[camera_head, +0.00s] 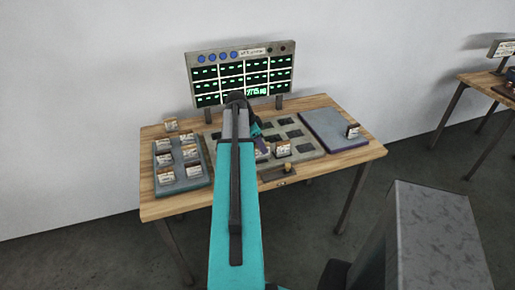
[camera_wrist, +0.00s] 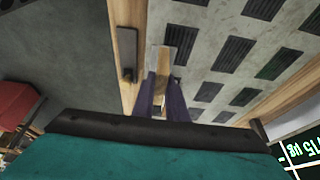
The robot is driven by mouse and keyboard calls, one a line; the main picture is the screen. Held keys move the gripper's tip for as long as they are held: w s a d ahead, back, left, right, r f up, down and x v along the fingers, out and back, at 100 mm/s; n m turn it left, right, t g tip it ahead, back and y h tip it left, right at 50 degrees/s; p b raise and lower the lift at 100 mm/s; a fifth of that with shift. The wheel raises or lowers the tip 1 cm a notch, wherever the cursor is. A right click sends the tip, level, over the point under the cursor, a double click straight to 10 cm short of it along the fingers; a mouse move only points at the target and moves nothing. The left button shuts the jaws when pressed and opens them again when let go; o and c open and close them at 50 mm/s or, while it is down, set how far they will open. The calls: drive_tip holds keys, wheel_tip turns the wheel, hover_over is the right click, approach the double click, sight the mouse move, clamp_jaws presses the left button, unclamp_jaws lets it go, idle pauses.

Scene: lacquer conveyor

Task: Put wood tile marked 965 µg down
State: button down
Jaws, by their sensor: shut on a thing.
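The wooden tile (camera_wrist: 163,84) is between the two purple fingers of my gripper (camera_wrist: 163,92) in the wrist view. My gripper is shut on it, over the grey slotted board (camera_wrist: 190,50). The marking cannot be read, and I cannot tell whether the tile touches the board. In the head view my arm hides much of the gripper (camera_head: 261,144), which is low over the middle of the slotted board (camera_head: 312,145). A pale tile (camera_head: 282,150) stands on the board just right of the gripper.
A display panel (camera_head: 241,62) with green readouts stands at the table's back. A grey tray (camera_head: 182,186) with several tiles is at left, and a lone tile (camera_head: 171,125) is behind it. A purple-grey pad (camera_head: 330,128) at right bears one tile (camera_head: 352,131) and is otherwise clear.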

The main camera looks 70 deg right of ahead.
sight(258, 149)
drive_tip(key=shift+w+d+f+p, duration=0.1)
drive_tip(key=shift+w+d+p, duration=0.1)
drive_tip(key=shift+w+d, duration=0.35)
drive_tip(key=shift+w+d+p, duration=0.15)
drive_tip(key=shift+w+d, duration=0.15)
drive_tip(key=shift+w, duration=0.35)
drive_tip(key=shift+f, duration=0.1)
drive_tip(key=shift+f+p, duration=0.85)
drive_tip(key=shift+f, duration=0.85)
drive_tip(key=shift+f, duration=0.1)
drive_tip(key=c, duration=1.8)
unclamp_jaws()
drive_tip(key=shift+o, duration=0.2)
